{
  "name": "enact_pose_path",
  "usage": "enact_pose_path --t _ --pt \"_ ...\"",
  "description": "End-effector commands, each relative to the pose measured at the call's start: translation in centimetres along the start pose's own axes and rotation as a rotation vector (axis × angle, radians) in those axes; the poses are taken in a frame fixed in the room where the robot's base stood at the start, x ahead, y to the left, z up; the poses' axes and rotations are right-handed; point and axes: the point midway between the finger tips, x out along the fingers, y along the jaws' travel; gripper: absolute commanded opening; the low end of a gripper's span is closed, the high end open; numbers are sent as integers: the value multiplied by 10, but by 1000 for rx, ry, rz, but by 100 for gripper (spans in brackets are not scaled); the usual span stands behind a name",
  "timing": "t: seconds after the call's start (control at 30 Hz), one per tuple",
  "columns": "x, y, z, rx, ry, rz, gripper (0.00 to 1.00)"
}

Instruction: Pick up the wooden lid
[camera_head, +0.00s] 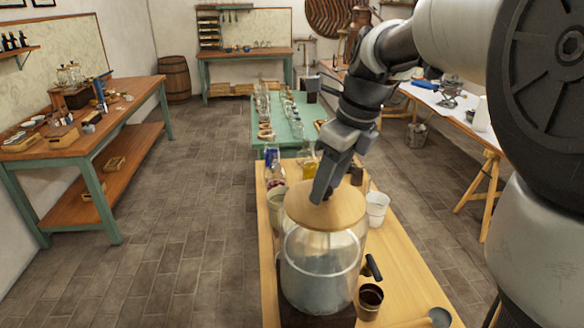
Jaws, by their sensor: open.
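The wooden lid (301,208) is a round, light-brown disc. It sits on top of a large glass jar (318,268) at the near end of a wooden table. My gripper (326,190) reaches in from the upper right and is open. Its fingers point down over the lid's middle, at or just above its top. The lid's knob is mostly hidden behind the fingers, and I cannot tell whether they touch it.
A white cup (377,209) stands right of the jar, with a dark brown cup (370,300) in front. Bottles (272,170) stand behind the lid. A ladle (439,317) lies at the near right. The table's right side (405,262) is mostly clear.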

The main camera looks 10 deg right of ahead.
Motion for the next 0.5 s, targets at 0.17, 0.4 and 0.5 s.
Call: enact_pose_path --t 0.17,0.4,0.5 --pt "0 0 0 0 0 0 25" --pt "0 0 0 0 0 0 0" --pt "-1 0 0 0 -1 -1 0"
